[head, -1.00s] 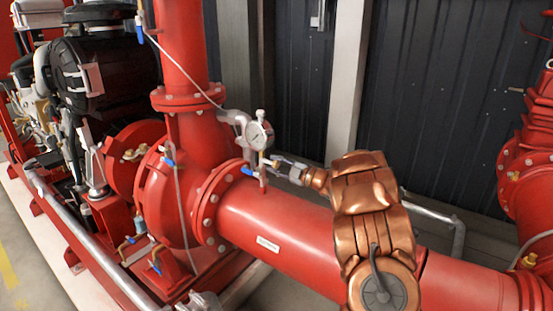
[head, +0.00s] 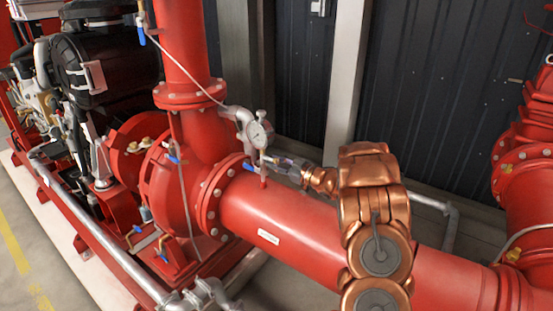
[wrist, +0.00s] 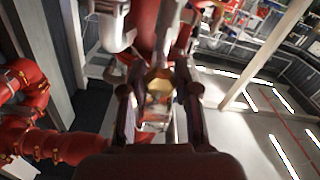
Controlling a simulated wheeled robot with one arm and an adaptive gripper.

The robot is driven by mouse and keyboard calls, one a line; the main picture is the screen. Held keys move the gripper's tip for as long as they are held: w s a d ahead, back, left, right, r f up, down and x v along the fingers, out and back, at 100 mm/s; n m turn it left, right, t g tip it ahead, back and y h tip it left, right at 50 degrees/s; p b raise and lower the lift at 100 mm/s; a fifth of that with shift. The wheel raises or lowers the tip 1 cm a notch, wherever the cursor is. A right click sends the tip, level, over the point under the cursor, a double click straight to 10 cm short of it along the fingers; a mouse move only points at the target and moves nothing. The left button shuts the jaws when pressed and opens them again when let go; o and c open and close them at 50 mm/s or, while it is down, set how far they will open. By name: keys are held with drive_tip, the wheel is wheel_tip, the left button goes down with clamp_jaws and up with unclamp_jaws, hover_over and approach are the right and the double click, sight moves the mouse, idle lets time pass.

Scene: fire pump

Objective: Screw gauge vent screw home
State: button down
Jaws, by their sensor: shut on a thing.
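My gripper (head: 271,160) reaches in from the right, at the stem just below the gauge. In the wrist view a brass, faceted piece, which I take for the gauge vent screw (wrist: 158,85), sits between the two dark fingers of my gripper (wrist: 160,92). The gripper is shut on it. In the head view the fingers hide the screw, and I cannot tell how deep it sits.
The large red pipe (head: 300,225) runs below my arm. A blue-handled valve (head: 249,166) is close to the gripper's left, and a grey elbow pipe (head: 240,117) is behind the gauge. A dark wall (head: 440,90) with a pale post (head: 346,80) stands behind.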

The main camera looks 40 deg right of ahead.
drive_tip(key=shift+m, duration=0.3)
idle(0.4)
drive_tip(key=c, duration=0.8)
unclamp_jaws()
drive_tip(key=shift+c, duration=0.2)
drive_tip(key=v, duration=1.2)
